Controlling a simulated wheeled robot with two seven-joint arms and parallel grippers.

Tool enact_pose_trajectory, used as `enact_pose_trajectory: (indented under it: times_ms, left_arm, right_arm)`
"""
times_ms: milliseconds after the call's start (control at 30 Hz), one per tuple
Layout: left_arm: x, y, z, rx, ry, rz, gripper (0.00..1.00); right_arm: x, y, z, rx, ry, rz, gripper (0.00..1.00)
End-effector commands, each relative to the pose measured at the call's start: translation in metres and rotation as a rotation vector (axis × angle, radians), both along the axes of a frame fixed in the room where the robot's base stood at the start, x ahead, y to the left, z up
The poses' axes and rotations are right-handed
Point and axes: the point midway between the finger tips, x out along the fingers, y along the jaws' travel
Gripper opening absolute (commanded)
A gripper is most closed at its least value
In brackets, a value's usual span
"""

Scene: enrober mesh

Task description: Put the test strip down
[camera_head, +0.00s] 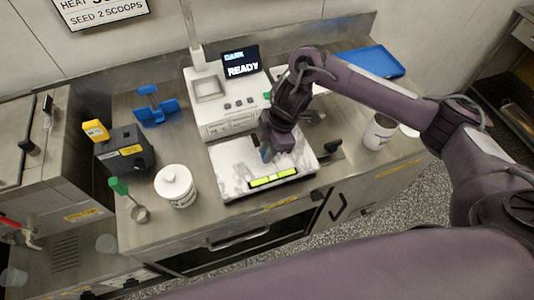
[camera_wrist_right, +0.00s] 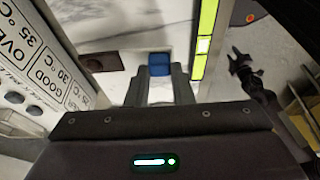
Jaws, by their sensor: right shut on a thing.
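My right gripper (camera_head: 268,153) points down over the white marbled slab (camera_head: 232,158), in front of the white machine. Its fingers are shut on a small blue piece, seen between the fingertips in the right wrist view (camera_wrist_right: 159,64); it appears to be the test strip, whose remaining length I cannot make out. Whether it touches the slab is unclear. A yellow-green bar (camera_head: 274,178) lies along the slab's front edge, to the right of the fingers in the wrist view (camera_wrist_right: 206,38). My left gripper is not in view.
The white machine (camera_head: 205,107) has a screen reading READY (camera_head: 242,68). A white cup (camera_head: 379,132) and a blue tray (camera_head: 368,61) are at right.

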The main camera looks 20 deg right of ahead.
Motion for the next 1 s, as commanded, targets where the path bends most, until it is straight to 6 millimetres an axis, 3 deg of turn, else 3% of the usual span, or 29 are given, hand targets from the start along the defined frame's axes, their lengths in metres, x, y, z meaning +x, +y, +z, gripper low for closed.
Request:
enact_pose_trajectory:
  times_ms: [133, 333, 367, 500, 833, 1000]
  left_arm:
    - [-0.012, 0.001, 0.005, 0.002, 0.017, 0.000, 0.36]
    - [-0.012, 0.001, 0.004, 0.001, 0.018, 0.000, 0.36]
    - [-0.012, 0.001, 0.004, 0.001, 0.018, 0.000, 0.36]
    - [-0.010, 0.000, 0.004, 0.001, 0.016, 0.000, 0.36]
    - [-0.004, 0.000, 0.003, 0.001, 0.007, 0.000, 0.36]
    - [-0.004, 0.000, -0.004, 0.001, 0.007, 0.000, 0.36]
  right_arm:
    - [-0.001, 0.000, -0.019, -0.001, 0.003, 0.000, 0.00]
    - [0.000, 0.000, -0.022, -0.001, 0.000, 0.000, 0.00]
    - [0.000, 0.000, -0.022, -0.001, 0.000, 0.000, 0.23]
    - [0.000, 0.000, -0.022, -0.001, 0.000, 0.000, 0.42]
    - [0.000, -0.001, -0.020, 0.000, -0.001, 0.000, 0.43]
    - [0.002, -0.008, -0.002, -0.002, -0.005, 0.000, 0.43]
